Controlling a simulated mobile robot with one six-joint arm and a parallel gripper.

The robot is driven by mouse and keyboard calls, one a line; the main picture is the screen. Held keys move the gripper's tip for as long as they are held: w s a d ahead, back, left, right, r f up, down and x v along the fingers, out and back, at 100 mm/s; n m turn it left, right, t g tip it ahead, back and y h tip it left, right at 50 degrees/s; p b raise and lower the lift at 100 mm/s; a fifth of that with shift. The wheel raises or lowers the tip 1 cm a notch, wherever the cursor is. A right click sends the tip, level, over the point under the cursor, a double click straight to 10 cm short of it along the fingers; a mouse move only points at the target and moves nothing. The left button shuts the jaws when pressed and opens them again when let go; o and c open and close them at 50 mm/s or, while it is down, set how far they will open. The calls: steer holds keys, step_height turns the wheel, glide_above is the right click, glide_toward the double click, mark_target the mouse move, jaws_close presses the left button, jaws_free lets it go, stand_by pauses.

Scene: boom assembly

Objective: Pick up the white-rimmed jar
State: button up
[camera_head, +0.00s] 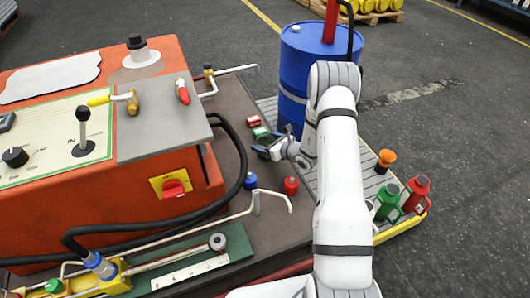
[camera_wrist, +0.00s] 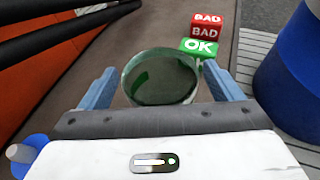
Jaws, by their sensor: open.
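The white-rimmed jar (camera_wrist: 160,85) shows in the wrist view as a round, dark-greenish vessel with a thin pale rim, seen from above. My gripper (camera_wrist: 160,68) is open, with one blue-grey finger on each side of the jar. Narrow gaps seem to show between the fingers and the jar; I cannot tell whether either touches it. In the head view my gripper (camera_head: 270,149) is low over the brown work surface beside the blocks. The jar is mostly hidden by the gripper there and cannot be made out clearly.
A green OK block (camera_wrist: 199,47) and a red BAD block (camera_wrist: 207,26) are just beyond the jar. A blue drum (camera_head: 305,70) stands to the right. A blue-capped item (camera_head: 250,181) and a red one (camera_head: 290,185) stand nearby. A black hose (camera_head: 239,150) curves at left.

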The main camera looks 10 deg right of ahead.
steer(key=shift+w+a+f, duration=0.1)
steer(key=shift+w+a, duration=0.05)
steer(key=shift+w, duration=0.1)
steer(key=shift+c, duration=0.4)
steer(key=c, duration=1.1)
